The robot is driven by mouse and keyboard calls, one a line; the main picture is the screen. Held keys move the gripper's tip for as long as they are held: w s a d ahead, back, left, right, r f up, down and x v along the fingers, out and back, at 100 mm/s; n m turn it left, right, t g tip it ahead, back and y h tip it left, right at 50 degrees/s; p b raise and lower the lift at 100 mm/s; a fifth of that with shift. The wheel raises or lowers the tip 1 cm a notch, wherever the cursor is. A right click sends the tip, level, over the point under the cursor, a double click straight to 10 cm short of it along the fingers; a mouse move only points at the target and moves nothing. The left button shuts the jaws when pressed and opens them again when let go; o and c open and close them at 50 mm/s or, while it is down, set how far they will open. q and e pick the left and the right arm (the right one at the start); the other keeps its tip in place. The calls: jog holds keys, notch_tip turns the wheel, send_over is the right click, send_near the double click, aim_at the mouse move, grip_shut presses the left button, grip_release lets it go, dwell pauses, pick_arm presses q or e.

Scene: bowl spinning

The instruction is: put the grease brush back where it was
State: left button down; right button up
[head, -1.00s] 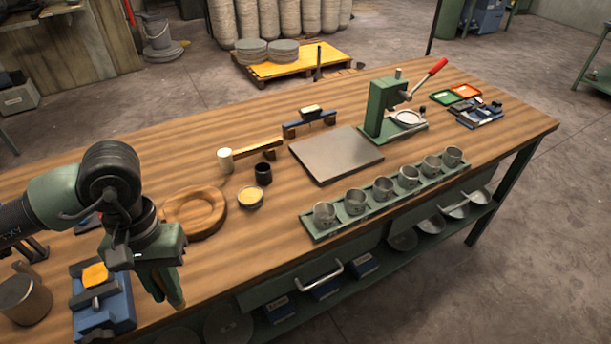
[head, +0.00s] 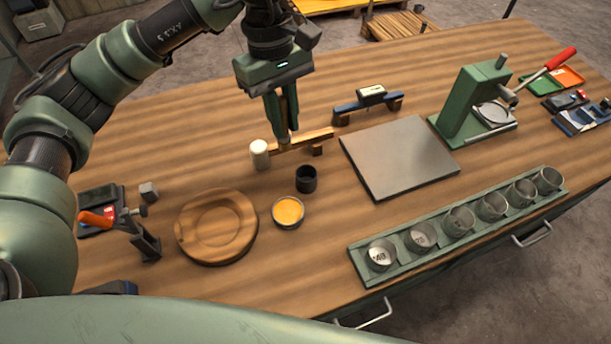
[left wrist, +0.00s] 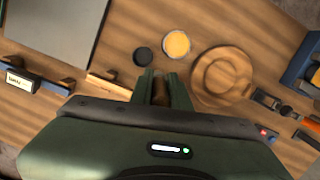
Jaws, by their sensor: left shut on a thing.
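My left gripper (head: 283,138) is shut on a slim brown thing, apparently the grease brush (head: 290,108), mostly hidden between the fingers. It points down above the bench, close to the white-headed mallet's wooden handle (head: 308,138) in the picture; the height gap is hard to tell. The brown piece also shows between the fingers in the left wrist view (left wrist: 160,92). A small black cup (head: 306,179) stands just below and right of the gripper in the head view, with nothing seen standing in it. The tin of yellow grease (head: 288,211) is beside it. My right gripper is out of view.
A round wooden dish (head: 216,226) lies left of the tin. A metal plate (head: 399,157), a green lever press (head: 474,103) and a rack of several metal cups (head: 459,228) are to the right. A blue stand (head: 368,104) is behind. Bare bench lies left of the mallet.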

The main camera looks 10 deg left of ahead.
pick_arm(q)
jog(key=w+d+r+n, duration=0.1)
jog(key=d+r+n, duration=0.3)
jog(key=r+n, duration=0.1)
jog(key=shift+n+t, duration=0.4)
jog(key=shift+n, duration=0.1)
jog(key=f+p, duration=0.1)
jog(key=f, duration=0.5)
jog(key=f+p, duration=0.2)
jog(key=f, duration=0.4)
jog(key=w+f+p, duration=0.1)
jog(key=f, duration=0.6)
jog(key=shift+f, duration=0.35)
jog(key=c, duration=1.3)
grip_release()
jog(key=shift+c, duration=0.2)
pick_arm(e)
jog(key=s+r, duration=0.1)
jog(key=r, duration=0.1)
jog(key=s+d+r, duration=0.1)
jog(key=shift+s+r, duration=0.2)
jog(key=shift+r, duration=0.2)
pick_arm(q)
jog(key=shift+r, duration=0.15)
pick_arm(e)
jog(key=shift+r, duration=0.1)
